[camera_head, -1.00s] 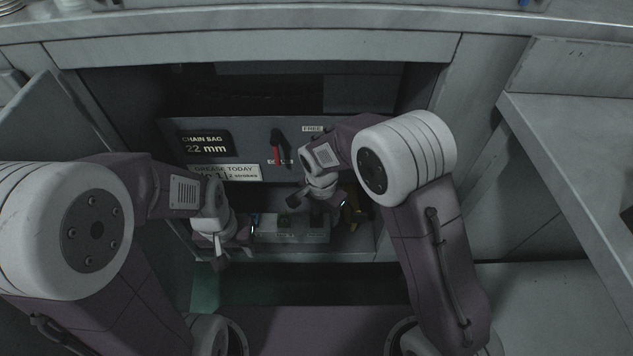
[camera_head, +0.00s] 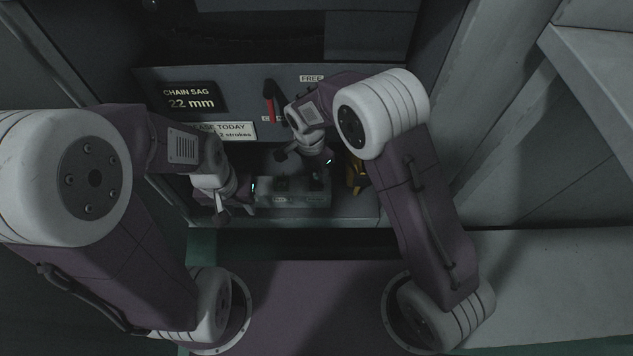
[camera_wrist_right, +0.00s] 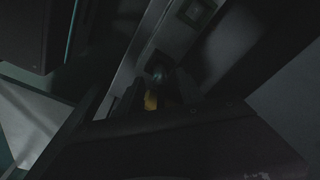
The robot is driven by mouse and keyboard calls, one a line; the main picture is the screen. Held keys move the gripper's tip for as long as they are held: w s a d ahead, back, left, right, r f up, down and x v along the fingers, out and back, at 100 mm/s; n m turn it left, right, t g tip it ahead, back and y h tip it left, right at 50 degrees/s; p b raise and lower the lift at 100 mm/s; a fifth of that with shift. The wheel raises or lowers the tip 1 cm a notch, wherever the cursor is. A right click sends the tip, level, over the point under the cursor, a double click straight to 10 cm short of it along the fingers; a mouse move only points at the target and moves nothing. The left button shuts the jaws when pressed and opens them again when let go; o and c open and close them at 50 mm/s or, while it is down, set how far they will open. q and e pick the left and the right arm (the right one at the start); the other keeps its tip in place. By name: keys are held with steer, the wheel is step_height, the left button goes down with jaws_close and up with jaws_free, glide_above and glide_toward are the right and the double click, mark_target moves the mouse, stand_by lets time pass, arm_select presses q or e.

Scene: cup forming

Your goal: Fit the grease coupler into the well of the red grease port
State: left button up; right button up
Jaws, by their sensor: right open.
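A grey block (camera_head: 300,199) with dark square recesses on top stands on the cabinet's lower shelf; two recesses also show in the right wrist view, at the top (camera_wrist_right: 195,12) and nearer the middle (camera_wrist_right: 158,68). No red port is clearly visible, and I cannot single out the coupler. My right gripper (camera_head: 317,177) is open above the block's right end; its dark fingers are hard to make out in the right wrist view. A small yellow piece (camera_wrist_right: 150,101) shows near them; I cannot tell whether it lies between them. My left gripper (camera_head: 236,206) is beside the block's left end, its jaws unclear.
A yellow object (camera_head: 356,177) stands right of the block, partly hidden by my right arm. Behind is a panel with a red lever (camera_head: 268,98), a "CHAIN SAG 22 mm" display (camera_head: 190,101) and a white label (camera_head: 228,132). Cabinet walls close in the sides.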

step_height(320, 180, down, 3)
steer(key=shift+w+d+r+b, duration=0.1)
steer(key=shift+r+b, duration=0.1)
steer(key=shift+b, duration=0.15)
steer(key=shift+r, duration=0.1)
jaws_close()
arm_select(q)
steer(key=shift+f, duration=0.95)
